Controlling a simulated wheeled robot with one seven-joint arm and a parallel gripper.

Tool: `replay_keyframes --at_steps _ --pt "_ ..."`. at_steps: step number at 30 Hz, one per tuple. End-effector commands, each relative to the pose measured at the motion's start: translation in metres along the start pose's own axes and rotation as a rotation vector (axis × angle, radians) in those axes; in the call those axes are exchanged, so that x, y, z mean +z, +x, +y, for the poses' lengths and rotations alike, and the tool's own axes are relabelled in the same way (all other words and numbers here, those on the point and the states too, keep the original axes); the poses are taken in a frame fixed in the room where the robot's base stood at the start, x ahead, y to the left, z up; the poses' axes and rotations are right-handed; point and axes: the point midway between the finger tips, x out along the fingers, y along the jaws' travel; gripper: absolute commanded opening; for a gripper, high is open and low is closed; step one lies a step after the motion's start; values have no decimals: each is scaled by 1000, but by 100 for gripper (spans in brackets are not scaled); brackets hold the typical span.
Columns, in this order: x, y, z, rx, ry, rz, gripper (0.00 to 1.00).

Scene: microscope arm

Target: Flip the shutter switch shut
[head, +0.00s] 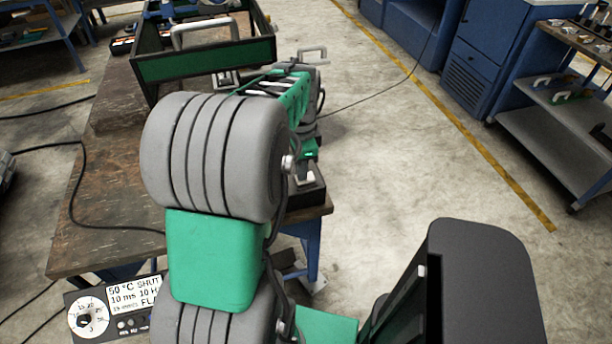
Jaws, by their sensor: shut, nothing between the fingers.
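A black control unit (88,316) shows at the lower left, below the table's front edge in the picture. It has a round white dial, a white display (135,291) reading "50 °C SHUT", "10 ms 10 H" and "FLA", and several small knobs or buttons (131,323). Its right side is cut off by my grey and green arm (213,255). I cannot make out which part is the shutter switch or how it is set.
The worn wooden table (120,190) carries a green and black open frame (205,65) with a pale handle, and a green device (292,95) with cables. A black cable crosses the table's left side. Concrete floor (420,160) is clear to the right. Blue cabinets (490,55) stand beyond.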

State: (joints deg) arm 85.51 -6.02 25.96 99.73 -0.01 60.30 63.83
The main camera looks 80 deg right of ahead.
Motion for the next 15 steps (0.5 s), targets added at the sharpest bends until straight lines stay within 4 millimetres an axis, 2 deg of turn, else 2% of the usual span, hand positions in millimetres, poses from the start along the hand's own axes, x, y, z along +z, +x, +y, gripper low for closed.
replay_keyframes --at_steps 15 --pt "0 -51 0 1 0 0 0"
